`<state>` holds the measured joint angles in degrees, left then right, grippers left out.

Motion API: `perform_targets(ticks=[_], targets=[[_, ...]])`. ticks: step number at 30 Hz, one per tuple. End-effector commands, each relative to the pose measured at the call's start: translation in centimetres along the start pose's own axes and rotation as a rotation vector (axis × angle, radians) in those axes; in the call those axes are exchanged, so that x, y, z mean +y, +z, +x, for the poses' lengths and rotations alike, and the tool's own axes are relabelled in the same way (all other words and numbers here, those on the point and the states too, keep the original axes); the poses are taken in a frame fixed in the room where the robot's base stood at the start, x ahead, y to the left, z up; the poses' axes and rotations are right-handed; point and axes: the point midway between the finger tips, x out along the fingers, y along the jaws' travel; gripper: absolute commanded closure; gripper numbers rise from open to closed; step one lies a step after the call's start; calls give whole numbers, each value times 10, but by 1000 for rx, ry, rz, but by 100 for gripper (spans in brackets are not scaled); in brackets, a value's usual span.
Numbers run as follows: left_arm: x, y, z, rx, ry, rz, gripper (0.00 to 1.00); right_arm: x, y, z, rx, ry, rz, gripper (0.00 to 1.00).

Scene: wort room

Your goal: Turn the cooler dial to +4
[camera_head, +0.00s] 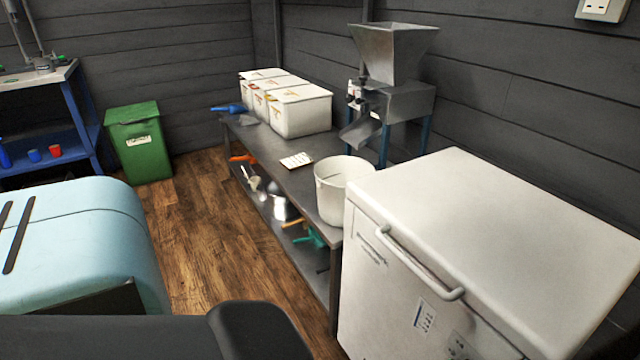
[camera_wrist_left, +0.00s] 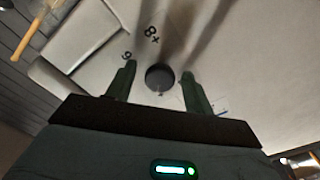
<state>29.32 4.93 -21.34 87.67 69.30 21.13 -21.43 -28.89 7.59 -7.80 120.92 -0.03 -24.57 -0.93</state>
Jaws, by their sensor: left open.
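The cooler is the white chest (camera_head: 490,230) with a bar handle at the right of the head view. In the left wrist view its pale front (camera_wrist_left: 250,60) fills much of the picture. The dark round dial (camera_wrist_left: 160,78) sits on that face, with the printed marks "8+" and what looks like "6" above and to its left. My left gripper (camera_wrist_left: 159,71) is open, with one green finger on each side of the dial. I cannot tell whether the fingers touch it. The dial's pointer is not clear. My right gripper is not in view.
A steel bench (camera_head: 300,180) left of the cooler carries a white bucket (camera_head: 335,190), lidded white tubs (camera_head: 303,112) and a hopper mill (camera_head: 392,55). A pale blue machine (camera_head: 80,235) stands at left, a green bin (camera_head: 140,145) behind. Wooden floor (camera_head: 205,230) between is clear.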

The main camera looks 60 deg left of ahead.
Motion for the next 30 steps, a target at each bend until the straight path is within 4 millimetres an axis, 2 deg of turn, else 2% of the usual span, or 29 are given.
perform_targets(ticks=[28, 30], targets=[[-3, 0, 0, 0, 0, 759, 48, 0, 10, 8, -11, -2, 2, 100], [-2, 0, -13, -4, -2, 765, 48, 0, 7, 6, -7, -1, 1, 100]])
